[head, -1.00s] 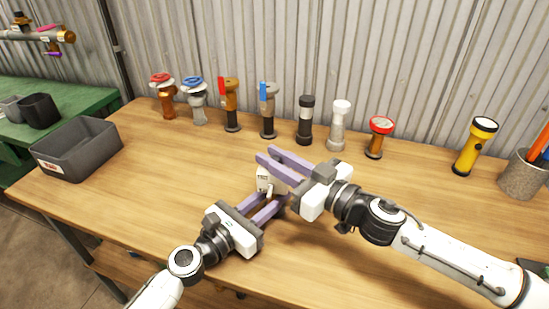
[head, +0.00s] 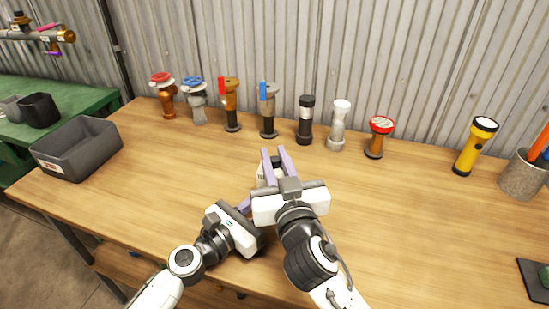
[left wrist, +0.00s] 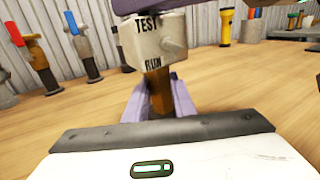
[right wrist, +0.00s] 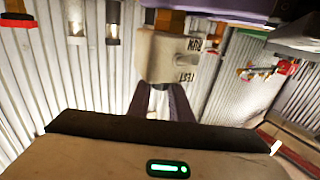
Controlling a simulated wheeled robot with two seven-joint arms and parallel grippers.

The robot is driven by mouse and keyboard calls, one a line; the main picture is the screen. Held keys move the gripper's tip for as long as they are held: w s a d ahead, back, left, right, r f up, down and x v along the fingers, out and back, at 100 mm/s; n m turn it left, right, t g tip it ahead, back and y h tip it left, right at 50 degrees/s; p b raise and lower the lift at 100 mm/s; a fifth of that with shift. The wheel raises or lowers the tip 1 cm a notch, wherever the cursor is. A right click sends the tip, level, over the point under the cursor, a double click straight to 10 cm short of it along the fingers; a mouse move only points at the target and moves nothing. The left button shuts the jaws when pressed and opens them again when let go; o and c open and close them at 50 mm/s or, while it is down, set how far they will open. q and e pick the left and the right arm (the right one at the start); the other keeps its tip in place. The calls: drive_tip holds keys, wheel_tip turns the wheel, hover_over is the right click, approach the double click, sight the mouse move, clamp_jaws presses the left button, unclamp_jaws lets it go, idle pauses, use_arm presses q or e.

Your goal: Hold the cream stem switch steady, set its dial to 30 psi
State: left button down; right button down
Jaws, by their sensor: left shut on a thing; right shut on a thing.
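The cream stem switch (head: 261,177) is mostly hidden behind my grippers in the head view. In the left wrist view its cream body (left wrist: 160,45), marked TEST and RUN with a small side knob, stands upright on a brown stem (left wrist: 158,92). My left gripper (left wrist: 158,98) is shut on that stem, below the body. My right gripper (head: 277,153) is at the top of the switch, its fingers pointing away toward the wall. In the right wrist view, upside down, its fingers (right wrist: 160,100) are shut on a pale part at the body's top end. No dial reading is legible.
Along the back stand several valves and fittings, among them a red-topped one (head: 380,137), and a yellow flashlight (head: 475,146). A grey bin (head: 77,148) is at left, a cup of tools (head: 522,176) at right. The table between is clear.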

sight(275, 158)
drive_tip(key=shift+r, duration=0.2)
drive_tip(key=c, duration=1.6)
unclamp_jaws()
drive_tip(key=shift+f, duration=0.1)
wheel_tip(275, 158, up, 10)
drive_tip(key=shift+r, duration=0.1)
